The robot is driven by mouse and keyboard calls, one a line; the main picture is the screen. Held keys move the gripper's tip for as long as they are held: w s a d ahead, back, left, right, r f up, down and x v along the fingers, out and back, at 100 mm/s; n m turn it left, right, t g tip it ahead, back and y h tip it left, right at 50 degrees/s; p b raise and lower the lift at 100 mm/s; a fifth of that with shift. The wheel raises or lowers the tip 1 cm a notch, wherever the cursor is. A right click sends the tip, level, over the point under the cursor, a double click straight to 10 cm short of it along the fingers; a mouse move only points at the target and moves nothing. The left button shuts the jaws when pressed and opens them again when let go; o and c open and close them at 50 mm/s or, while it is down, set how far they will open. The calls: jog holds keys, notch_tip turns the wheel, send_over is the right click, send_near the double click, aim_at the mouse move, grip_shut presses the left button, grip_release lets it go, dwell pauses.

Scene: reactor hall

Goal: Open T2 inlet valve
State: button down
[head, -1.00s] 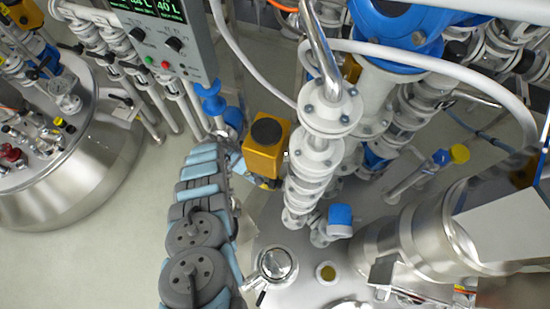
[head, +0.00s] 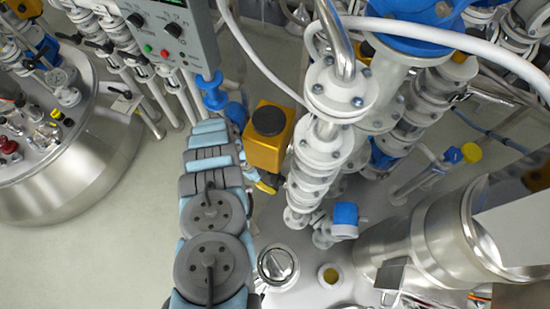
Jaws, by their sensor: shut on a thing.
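No T2 label is legible, so I cannot tell which valve is the T2 inlet valve. A blue valve handle (head: 212,92) stands just below the control panel, beyond the far end of my arm. A blue part (head: 236,115) sits right beside the arm's far end. An orange valve actuator (head: 269,138) with a black round top is to the right of the arm, beside the white flanged pipe (head: 318,150). My arm runs up from the bottom centre. Its end and my gripper are hidden, and I see no fingertips.
The control panel (head: 165,35) hangs above the arm. A steel tank (head: 80,165) stands at the left, and a steel vessel with a pipe (head: 410,245) at the lower right. A white hose (head: 450,38) crosses the upper right. Bare floor (head: 140,240) lies left of the arm.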

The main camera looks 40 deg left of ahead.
jog(key=shift+s+d, duration=0.2)
dwell(0.3)
jog(key=c, duration=0.9)
grip_release()
jog(key=shift+d, duration=0.15)
jog(key=shift+a+r, duration=0.25)
jog(key=shift+a, duration=0.2)
jog(key=v, duration=1.1)
